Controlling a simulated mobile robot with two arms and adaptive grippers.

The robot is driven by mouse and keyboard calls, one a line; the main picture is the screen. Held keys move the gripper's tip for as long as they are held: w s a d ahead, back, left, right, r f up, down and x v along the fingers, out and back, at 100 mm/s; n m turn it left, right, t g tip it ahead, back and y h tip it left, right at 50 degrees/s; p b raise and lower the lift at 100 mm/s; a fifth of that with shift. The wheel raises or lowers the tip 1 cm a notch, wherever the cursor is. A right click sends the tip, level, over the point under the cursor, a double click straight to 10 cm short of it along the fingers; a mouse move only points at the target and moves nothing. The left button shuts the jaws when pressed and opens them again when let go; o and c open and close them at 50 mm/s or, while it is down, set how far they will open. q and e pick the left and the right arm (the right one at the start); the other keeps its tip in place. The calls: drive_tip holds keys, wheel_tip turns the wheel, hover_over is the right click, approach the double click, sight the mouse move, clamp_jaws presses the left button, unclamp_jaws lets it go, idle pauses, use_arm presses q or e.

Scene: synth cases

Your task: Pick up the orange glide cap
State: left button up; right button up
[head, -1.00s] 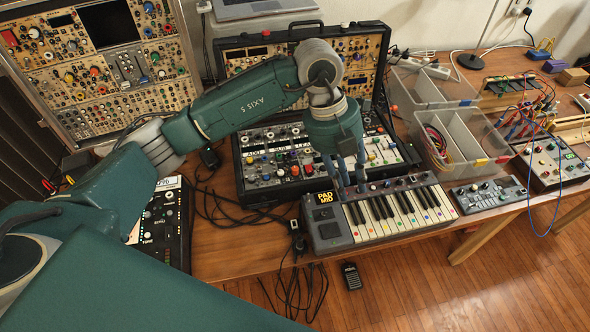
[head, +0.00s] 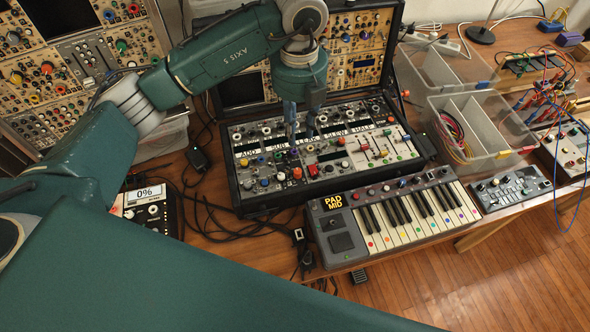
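The open synth case (head: 245,208) stands on the table, with a lower panel full of small coloured knobs and caps. Reddish or orange caps show on it, one of them a red-orange cap (head: 297,173) left of the middle. The caps are too small for me to tell which is the orange glide cap. My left gripper (head: 302,138) points down over the middle of this panel, its two fingers apart with nothing seen between them. The fingers hide part of the panel behind them. I cannot tell whether the tips touch it. My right gripper is not in view.
A keyboard (head: 340,245) with a "PAD MID" screen stands in front of the case. Clear divided bins (head: 490,120) stand at its right. A small mixer (head: 510,187) lies near the table edge. Black cables (head: 215,215) lie left of the case.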

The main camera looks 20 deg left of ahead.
use_arm(q)
wheel_tip(320, 180, down, 5)
drive_tip(key=b, duration=0.4)
drive_tip(key=p, duration=0.1)
hover_over(298, 172)
drive_tip(key=f, duration=0.5)
drive_tip(key=shift+w+a, duration=0.15)
drive_tip(key=shift+w, duration=0.05)
drive_tip(key=shift+f, duration=0.55)
drive_tip(key=f+p, duration=0.2)
drive_tip(key=f, duration=0.2)
drive_tip(key=shift+s+f, duration=0.2)
drive_tip(key=shift+f, duration=0.2)
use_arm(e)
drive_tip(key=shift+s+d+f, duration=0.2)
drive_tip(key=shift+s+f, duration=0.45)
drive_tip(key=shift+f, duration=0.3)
use_arm(q)
drive_tip(key=c, duration=0.5)
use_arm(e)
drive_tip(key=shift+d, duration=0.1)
